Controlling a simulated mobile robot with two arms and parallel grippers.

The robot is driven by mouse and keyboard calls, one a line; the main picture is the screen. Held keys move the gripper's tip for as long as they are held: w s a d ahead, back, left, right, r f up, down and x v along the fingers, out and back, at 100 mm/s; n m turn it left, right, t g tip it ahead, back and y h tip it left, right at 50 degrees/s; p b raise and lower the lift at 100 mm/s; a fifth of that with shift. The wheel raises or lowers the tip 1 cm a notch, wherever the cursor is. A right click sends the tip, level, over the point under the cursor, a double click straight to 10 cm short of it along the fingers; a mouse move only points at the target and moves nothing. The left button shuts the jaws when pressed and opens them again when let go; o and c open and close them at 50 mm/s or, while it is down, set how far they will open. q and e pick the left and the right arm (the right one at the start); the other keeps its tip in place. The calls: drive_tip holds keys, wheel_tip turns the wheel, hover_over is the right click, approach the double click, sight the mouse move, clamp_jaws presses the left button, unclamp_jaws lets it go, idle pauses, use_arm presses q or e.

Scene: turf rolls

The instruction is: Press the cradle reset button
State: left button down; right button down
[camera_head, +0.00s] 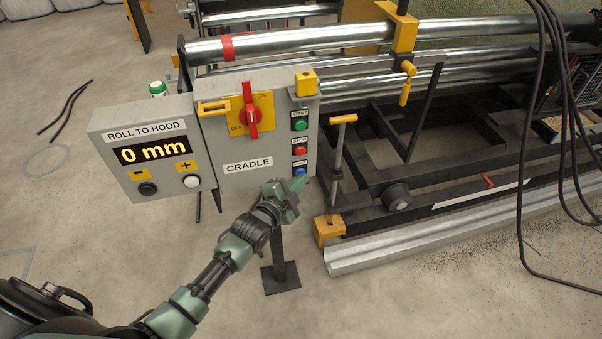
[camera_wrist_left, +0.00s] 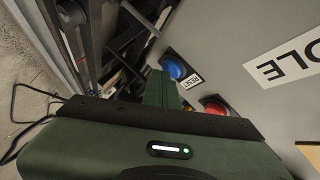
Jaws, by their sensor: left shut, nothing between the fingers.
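The blue reset button (camera_head: 300,172) is the lowest of the buttons at the right edge of the grey cradle control box (camera_head: 212,140). In the left wrist view the blue button (camera_wrist_left: 174,69) shows beside a RESET label (camera_wrist_left: 192,81). My left gripper (camera_head: 301,184) is shut and empty, with its fingertips just below the button. In the left wrist view the green fingers (camera_wrist_left: 160,88) reach up close to the button; I cannot tell whether they touch it. My right gripper is not in view.
Above the blue button are the red stop button (camera_head: 300,151) and green start button (camera_head: 300,125). A red rotary switch (camera_head: 251,115) sits on the same box. A metal roller frame (camera_head: 400,180) stands at the right.

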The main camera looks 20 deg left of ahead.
use_arm(q)
drive_tip(key=shift+s+d+p, duration=0.35)
drive_tip(key=shift+s+d, duration=0.05)
drive_tip(key=shift+s, duration=0.2)
drive_tip(key=s+d+p, duration=0.1)
drive_tip(key=s, duration=0.1)
drive_tip(key=s+d+p, duration=0.1)
drive_tip(key=s, duration=0.1)
drive_tip(key=shift+d, duration=0.4)
idle(0.6)
